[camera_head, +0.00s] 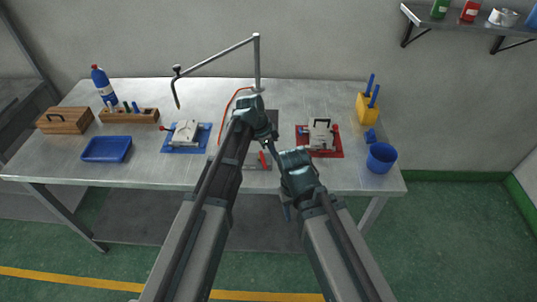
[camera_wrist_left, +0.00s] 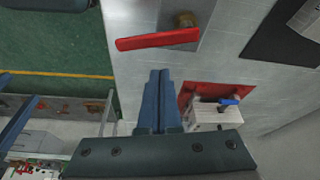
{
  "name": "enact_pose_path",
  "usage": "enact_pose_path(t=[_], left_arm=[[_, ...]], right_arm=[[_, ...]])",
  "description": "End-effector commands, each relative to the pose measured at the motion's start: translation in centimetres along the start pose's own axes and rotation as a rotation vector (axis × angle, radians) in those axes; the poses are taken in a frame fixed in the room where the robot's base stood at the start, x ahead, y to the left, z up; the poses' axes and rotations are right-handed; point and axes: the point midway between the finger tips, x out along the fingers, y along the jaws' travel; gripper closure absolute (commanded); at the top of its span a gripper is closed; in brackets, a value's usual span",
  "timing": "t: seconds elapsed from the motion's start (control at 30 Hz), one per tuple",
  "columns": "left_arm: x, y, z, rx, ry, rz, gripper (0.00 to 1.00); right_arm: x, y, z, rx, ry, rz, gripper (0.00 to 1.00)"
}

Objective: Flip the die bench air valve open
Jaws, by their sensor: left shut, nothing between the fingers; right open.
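The air valve shows in the left wrist view as a flat red lever (camera_wrist_left: 157,40) with a brass fitting (camera_wrist_left: 186,20) at one end, on a metal plate. In the head view the red lever (camera_head: 263,160) is small and partly hidden behind my left arm, near the bench's front edge. My left gripper (camera_wrist_left: 160,72) is shut and empty, its fingertips apart from the lever in the picture. In the head view it (camera_head: 268,140) points down over the bench. My right gripper (camera_head: 287,208) is open, low in front of the bench edge; its fingers are small and dark there.
A die on a red mat (camera_head: 335,153) stands right of the valve, another on a blue mat (camera_head: 170,150) left. A blue cup (camera_head: 381,158), blue tray (camera_head: 106,150) and wooden box (camera_head: 64,120) lie farther out. A hooked metal stand (camera_head: 256,60) rises behind.

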Motion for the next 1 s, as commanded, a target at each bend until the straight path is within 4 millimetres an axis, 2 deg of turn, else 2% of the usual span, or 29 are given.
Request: enact_pose_path(t=[0.03, 0.07, 0.1, 0.3, 0.6, 0.77, 1.0], left_arm=[[0.3, -0.2, -0.9, 0.003, 0.000, 0.000, 1.00], [-0.3, -0.1, -1.1, 0.000, 0.000, 0.000, 1.00], [-1.4, 0.0, -1.0, -0.001, 0.000, -0.001, 1.00], [-4.7, 0.1, -0.9, -0.003, 0.000, -0.001, 1.00], [-9.0, 0.1, -0.9, -0.002, 0.000, -0.002, 1.00], [-9.8, 0.1, -0.8, -0.002, 0.000, -0.001, 1.00], [-9.7, 0.1, -0.7, -0.001, 0.000, -0.001, 1.00]], right_arm=[[0.0, 0.0, 0.0, 0.000, 0.000, 0.000, 0.50], [-0.7, 0.1, 0.0, 0.000, 0.000, 0.000, 0.50], [-1.6, 0.2, 0.1, 0.000, 0.000, 0.000, 0.50], [-4.7, 0.5, 0.3, 0.000, 0.000, 0.000, 0.50], [-8.8, 0.8, 0.5, -0.002, 0.000, 0.000, 0.50], [-9.5, 0.9, 0.6, -0.002, 0.000, 0.000, 0.50], [-9.4, 0.9, 0.6, -0.002, 0.000, 0.000, 0.50]])
